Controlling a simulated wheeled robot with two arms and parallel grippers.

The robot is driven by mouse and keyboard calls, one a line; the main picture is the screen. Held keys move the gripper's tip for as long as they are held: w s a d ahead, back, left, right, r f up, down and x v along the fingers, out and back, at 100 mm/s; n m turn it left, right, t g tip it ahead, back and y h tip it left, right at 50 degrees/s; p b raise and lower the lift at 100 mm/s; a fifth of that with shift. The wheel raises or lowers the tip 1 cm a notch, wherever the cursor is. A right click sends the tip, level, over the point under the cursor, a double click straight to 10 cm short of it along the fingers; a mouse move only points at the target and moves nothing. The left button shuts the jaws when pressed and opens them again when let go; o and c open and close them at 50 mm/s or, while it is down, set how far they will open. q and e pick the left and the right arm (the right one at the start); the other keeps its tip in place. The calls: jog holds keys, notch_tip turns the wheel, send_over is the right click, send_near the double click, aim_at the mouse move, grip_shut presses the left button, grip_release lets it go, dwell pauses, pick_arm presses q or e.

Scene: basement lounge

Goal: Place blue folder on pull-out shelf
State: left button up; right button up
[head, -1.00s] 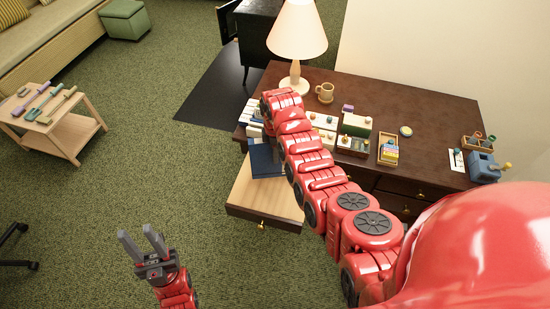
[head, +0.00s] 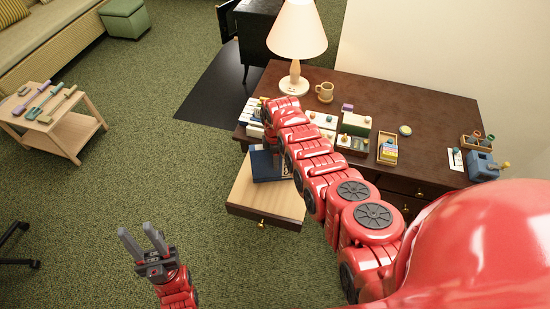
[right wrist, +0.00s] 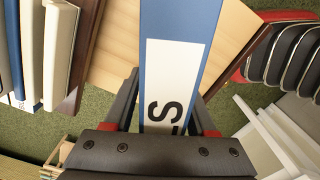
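The blue folder (head: 264,166) is at the back left of the pull-out shelf (head: 270,200), a light wood board drawn out from the dark desk. In the right wrist view the folder's blue spine (right wrist: 182,18), with a white label and a black letter S, runs between my right fingers. My right gripper (right wrist: 165,112) is shut on it. I cannot tell whether the folder touches the shelf. In the head view my right arm hides part of the folder and most of that gripper. My left gripper (head: 142,241) is open and empty above the carpet, left of the shelf.
The dark desk (head: 435,119) carries a lamp (head: 297,45), a mug (head: 325,92), white binders (head: 252,112), small boxes and a blue sharpener-like device (head: 482,167). A small wooden table (head: 75,132) with tools stands at left. The shelf's front part is bare.

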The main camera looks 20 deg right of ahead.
jog(key=shift+o, duration=0.2)
jog(key=shift+r, duration=0.15)
jog(key=shift+r, duration=0.1)
notch_tip(320, 180, up, 9)
jog(key=shift+w+f+b, duration=0.1)
jog(key=shift+f+b, duration=0.1)
jog(key=shift+b, duration=0.75)
notch_tip(320, 180, up, 3)
jog(key=shift+f+p, duration=0.15)
jog(key=shift+p, duration=0.45)
jog(key=shift+r, duration=0.3)
jog(key=shift+a+f, duration=0.1)
